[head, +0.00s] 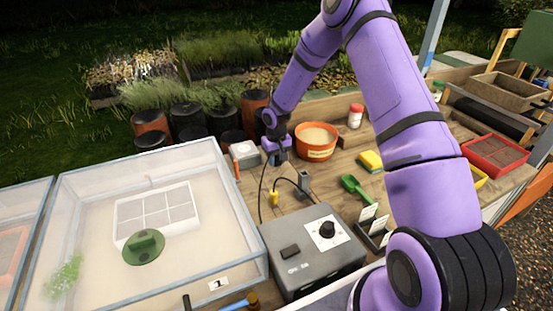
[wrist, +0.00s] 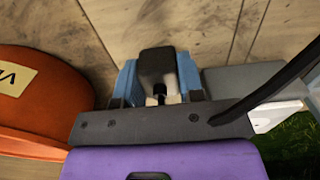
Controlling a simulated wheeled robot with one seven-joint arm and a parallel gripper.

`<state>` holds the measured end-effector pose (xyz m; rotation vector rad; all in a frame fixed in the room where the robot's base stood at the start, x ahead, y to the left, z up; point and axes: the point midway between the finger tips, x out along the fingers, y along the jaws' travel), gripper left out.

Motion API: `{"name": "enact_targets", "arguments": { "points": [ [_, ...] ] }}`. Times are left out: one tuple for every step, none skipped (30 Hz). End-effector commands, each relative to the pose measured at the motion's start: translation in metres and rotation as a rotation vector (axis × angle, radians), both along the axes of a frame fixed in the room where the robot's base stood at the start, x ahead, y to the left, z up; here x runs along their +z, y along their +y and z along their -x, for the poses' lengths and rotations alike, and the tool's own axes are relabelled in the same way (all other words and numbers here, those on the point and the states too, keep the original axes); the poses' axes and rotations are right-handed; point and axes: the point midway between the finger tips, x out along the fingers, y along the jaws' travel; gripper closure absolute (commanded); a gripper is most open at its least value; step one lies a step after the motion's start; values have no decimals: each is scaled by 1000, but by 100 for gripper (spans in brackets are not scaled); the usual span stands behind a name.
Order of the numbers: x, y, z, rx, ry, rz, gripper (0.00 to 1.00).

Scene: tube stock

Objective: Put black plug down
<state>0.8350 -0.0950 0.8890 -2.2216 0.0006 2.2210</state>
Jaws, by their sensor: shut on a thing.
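My gripper (head: 277,156) is at the far side of the wooden bench, just left of the orange pot. In the wrist view its blue fingers (wrist: 160,82) are shut on the black plug (wrist: 157,66), one on each side. The plug is over or near the wooden boards; I cannot tell whether it touches them. In the head view the plug is too small and covered to make out clearly. A dark cable (head: 261,190) runs from near my gripper down towards the grey control box (head: 310,262).
The orange pot (head: 317,152) stands close to my gripper on the right; a grey box (head: 244,154) is on the left. A yellow plug (head: 273,198) and a dark upright block (head: 303,182) stand in front. The clear-lidded propagator (head: 232,225) fills the left.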

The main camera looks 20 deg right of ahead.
Motion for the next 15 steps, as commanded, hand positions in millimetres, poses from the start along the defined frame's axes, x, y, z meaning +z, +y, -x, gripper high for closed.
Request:
{"name": "enact_targets", "arguments": {
  "points": [
    [-2,0,0,0,0,0,100],
    [-2,0,0,0,0,0,100],
    [-4,0,0,1,0,0,100],
    [-4,0,0,1,0,0,100],
    [-5,0,0,1,0,0,100],
    [-6,0,0,1,0,0,100],
    [-7,1,0,1,0,0,100],
    [-8,1,0,1,0,0,100],
    [-9,1,0,1,1,0,100],
    [-9,1,0,1,1,0,100],
    [-10,1,0,1,1,0,100],
    [-11,0,0,1,1,0,100],
    [-12,0,0,1,1,0,100],
    [-12,0,0,1,0,0,100],
    [-11,0,0,1,0,0,100]
  ]
}}
